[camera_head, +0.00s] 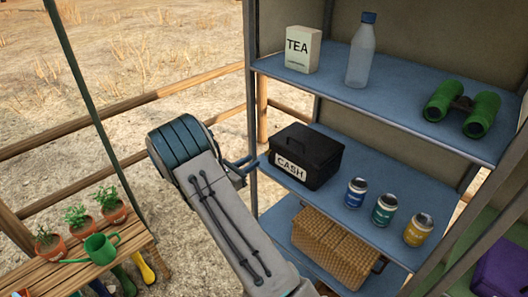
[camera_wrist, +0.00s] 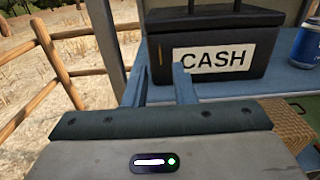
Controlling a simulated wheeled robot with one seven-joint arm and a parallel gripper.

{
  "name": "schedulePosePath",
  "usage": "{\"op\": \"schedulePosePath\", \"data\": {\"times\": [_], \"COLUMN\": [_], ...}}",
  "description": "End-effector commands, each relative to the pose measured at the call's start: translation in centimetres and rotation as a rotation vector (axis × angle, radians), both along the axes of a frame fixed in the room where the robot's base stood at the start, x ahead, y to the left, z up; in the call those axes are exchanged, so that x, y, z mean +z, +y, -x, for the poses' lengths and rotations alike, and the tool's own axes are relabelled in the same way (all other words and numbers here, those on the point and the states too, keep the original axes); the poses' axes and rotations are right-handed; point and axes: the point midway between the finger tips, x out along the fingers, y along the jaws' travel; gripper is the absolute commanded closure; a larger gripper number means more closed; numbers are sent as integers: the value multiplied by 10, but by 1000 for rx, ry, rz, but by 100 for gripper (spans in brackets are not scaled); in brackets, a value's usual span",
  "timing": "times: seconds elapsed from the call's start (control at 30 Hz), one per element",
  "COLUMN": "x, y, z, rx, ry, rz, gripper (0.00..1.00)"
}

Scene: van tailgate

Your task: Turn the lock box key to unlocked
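The lock box is a black box with a handle on top and a white CASH label (camera_head: 308,160). It stands on the middle blue shelf, and its front fills the upper right of the wrist view (camera_wrist: 276,60). A thin, upright, brass-coloured piece that looks like the key (camera_wrist: 160,54) shows on the box front, left of the label. Its exact turn is too small to read. My gripper (camera_head: 252,162) is at the shelf's left edge, beside the box. In the wrist view its fingers (camera_wrist: 160,74) are apart with nothing between them, just short of the brass piece.
Several cans (camera_head: 384,209) stand right of the box on the middle shelf (camera_head: 345,222). The upper shelf (camera_head: 385,110) holds a tea box, a bottle and green binoculars. A wicker basket (camera_head: 335,247) sits below. A shelf post (camera_head: 251,100) rises close to my gripper.

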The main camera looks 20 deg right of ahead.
Motion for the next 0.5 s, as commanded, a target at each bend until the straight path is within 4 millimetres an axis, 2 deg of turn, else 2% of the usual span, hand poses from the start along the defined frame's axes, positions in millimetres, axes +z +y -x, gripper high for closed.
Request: {"op": "schedulePosePath", "data": {"times": [0.03,0.2,0.33,0.5], "x": [3,2,1,0], "y": [-12,-42,-57,-66], "z": [-4,-15,-20,-24], "rx": [-3,-2,-2,0], "ry": [-1,-1,0,-1], "rz": [0,-1,-1,-1], "gripper": [76,76,76,76]}}
